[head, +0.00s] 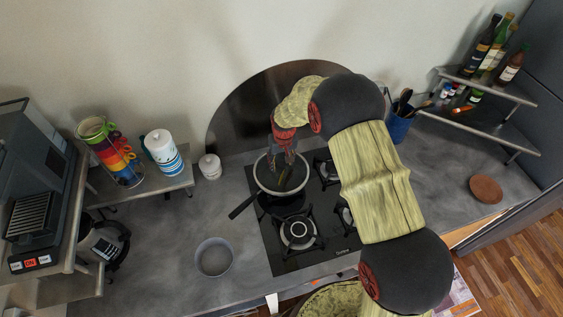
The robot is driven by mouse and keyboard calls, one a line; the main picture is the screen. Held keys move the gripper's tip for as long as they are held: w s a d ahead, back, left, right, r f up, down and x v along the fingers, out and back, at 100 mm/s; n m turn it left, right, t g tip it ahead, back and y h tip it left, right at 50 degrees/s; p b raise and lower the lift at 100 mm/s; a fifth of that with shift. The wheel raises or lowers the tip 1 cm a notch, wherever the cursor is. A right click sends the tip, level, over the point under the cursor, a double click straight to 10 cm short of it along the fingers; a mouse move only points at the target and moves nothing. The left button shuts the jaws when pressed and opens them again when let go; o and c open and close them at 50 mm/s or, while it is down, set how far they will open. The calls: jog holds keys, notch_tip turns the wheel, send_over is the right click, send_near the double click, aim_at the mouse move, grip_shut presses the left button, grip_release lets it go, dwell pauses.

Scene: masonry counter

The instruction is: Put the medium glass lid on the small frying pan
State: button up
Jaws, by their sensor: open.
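The small frying pan (241,207) stands on the back left of the hob, with its dark handle pointing to the lower left. A round pale rim (257,171) with a dark middle shows at the pan. It looks like the glass lid's edge over the pan, but I cannot tell it surely from the pan's own rim. My gripper (284,178) is open and points down into this ring. Its fingers are dark against the dark middle, and they hide part of it. I cannot tell whether they touch anything.
A grey round dish-like ring (215,240) sits on the counter left of the hob. A burner (298,231) in front of the pan is bare. Colored mugs (116,155), a white-blue canister (163,151), a white jar (210,167) and a blue utensil holder (399,128) stand around.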

dwell(0.3)
notch_tip(320, 180, up, 12)
jog(key=s, duration=0.1)
jog(key=shift+s+d, duration=0.15)
jog(key=shift+s, duration=0.1)
jog(key=shift+s+f, duration=0.1)
jog(key=s+d+r+t+b, duration=0.1)
jog(key=s+d+b, duration=0.3)
jog(key=s+b, duration=0.3)
jog(key=s+d+r+m+t+b, duration=0.1)
jog(key=s+d+b, duration=0.3)
jog(key=s, duration=1.1)
jog(key=s+d+r+m+t+b, duration=0.1)
jog(key=s+d+b, duration=0.3)
jog(key=s+b, duration=0.6)
jog(key=shift+s+d+t+b, duration=0.35)
jog(key=shift+s+d+t, duration=0.05)
jog(key=shift+s+t, duration=0.2)
